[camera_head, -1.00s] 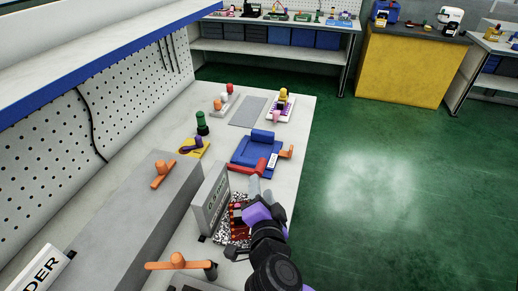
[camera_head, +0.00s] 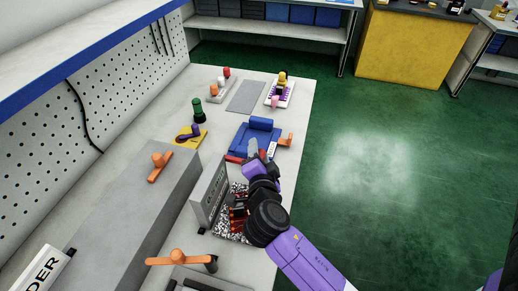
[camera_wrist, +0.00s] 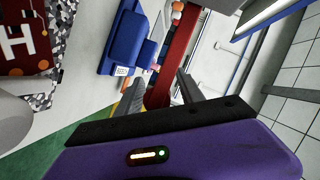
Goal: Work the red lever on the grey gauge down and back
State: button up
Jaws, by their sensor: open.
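The grey gauge (camera_head: 209,190) stands upright on the bench, with dark lettering on its face. A small part of its red lever (camera_head: 233,159) shows beside my gripper (camera_head: 254,148), which hides much of it. In the wrist view the lever is a long red bar (camera_wrist: 178,55) running between the two fingers. My gripper (camera_wrist: 161,90) is open, one finger on each side of the bar. I cannot tell whether either finger touches it.
A blue fixture (camera_head: 252,135) with an orange handle lies just beyond my gripper. A patterned tray with a red board (camera_head: 239,217) sits beside the gauge. A yellow plate with a purple lever (camera_head: 189,135) is to the left. Green floor is clear at the right.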

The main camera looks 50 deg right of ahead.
jog(key=shift+w+d, duration=0.1)
jog(key=shift+d, duration=0.1)
grip_shut()
jog(key=shift+f, duration=0.1)
dwell(1.3)
